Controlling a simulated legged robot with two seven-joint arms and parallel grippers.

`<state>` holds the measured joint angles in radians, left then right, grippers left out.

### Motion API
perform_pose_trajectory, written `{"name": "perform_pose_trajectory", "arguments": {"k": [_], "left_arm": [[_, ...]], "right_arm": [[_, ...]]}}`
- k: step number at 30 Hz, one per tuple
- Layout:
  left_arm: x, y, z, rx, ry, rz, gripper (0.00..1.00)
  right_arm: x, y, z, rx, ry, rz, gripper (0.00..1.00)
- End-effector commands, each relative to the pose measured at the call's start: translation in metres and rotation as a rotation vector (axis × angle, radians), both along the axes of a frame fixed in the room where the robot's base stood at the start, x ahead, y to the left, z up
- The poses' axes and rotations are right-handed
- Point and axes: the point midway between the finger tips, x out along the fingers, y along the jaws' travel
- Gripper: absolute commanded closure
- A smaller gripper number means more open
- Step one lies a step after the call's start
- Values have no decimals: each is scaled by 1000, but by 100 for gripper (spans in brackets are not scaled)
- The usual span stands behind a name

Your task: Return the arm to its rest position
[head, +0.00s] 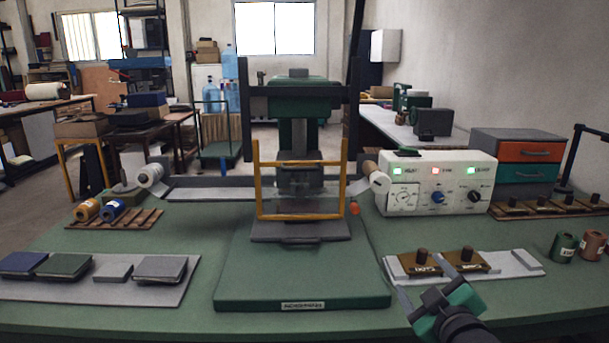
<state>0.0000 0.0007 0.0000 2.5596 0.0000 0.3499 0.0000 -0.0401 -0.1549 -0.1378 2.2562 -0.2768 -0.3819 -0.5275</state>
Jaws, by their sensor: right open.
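My right gripper (424,275) comes in from the bottom right, with a teal and black body. Its two grey fingers are spread apart and nothing shows between them. It is at the front edge of a light grey tray (515,264). On the tray stand two brass stamp blocks with dark knobs, a left one (412,269) and a right one (470,263). My left gripper is not in view.
A green press (300,287) with a yellow guard frame (257,190) stands mid-table. A white control box (440,172) with lit lamps is behind the tray. Small spools (563,247) stand at far right.

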Motion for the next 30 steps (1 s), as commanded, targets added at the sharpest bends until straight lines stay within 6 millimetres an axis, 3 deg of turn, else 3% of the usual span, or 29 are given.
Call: {"name": "perform_pose_trajectory", "arguments": {"k": [5,11,14,18,24,26,27,30], "left_arm": [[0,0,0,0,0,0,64],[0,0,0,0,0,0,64],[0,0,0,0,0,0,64],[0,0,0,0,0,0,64],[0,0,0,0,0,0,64],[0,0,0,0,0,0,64],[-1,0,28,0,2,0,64],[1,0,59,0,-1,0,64]], "right_arm": [[-11,0,-52,92,151,-41,25],[-40,3,-132,230,393,-126,25],[-67,6,-179,312,544,-192,25],[-119,13,-241,425,772,-312,25],[-202,25,-302,547,1066,-503,25],[-228,28,-315,574,1145,-563,25],[-223,28,-284,574,1133,-557,25],[-223,28,-253,573,1130,-554,25]]}}
